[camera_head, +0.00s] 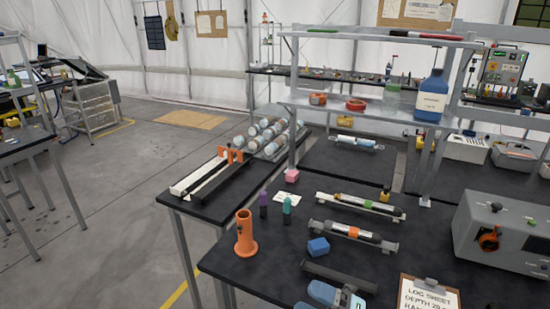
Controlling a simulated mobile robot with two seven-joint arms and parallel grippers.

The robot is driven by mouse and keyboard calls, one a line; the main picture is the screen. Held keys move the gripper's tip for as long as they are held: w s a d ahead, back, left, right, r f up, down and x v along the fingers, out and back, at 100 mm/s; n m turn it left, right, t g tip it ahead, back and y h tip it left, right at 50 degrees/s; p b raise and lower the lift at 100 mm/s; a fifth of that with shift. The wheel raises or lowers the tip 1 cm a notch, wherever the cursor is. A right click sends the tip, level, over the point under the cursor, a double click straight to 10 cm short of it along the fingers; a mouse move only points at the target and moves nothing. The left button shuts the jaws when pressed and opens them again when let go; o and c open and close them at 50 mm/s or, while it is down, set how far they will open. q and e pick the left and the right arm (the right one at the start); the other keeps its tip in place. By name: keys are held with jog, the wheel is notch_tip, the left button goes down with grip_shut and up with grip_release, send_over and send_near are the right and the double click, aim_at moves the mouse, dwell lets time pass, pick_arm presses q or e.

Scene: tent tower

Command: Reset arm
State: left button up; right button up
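Neither my left nor my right gripper shows in the head view, and I see no part of either arm that I can make out for sure. The black worktable (225,265) in front carries an orange cylinder holder (246,234), a purple-capped bottle (263,204), a teal bottle (287,208), a blue block (318,247) and two tube-like cores on cradles, one with a green band (369,204) and one with an orange band (355,232). A light-blue and white item (330,296) is cut off by the bottom edge; I cannot tell what it is.
A grey machine (505,232) stands at the right. A clipboard (428,293) lies at the front edge. A metal shelf (385,109) with a blue bottle (432,95) rises over the table. Several cylinders (262,134) lie stacked behind. Open floor (105,205) is at the left.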

jog(key=s+d+f+m+t+h+p, duration=0.1)
jog(key=s+d+f+m+h, duration=0.5)
jog(key=f+m, duration=0.4)
jog(key=s+d+f+m+t+h+p, duration=0.2)
jog(key=s+d+f+m+h, duration=0.4)
jog(key=m, duration=1.1)
jog(key=s+f+h, duration=0.3)
jog(key=h, duration=0.2)
jog(key=shift+s+d+f+m, duration=0.25)
jog(key=shift+f+m, duration=0.05)
jog(key=shift+f, duration=0.1)
jog(key=shift+c, duration=0.4)
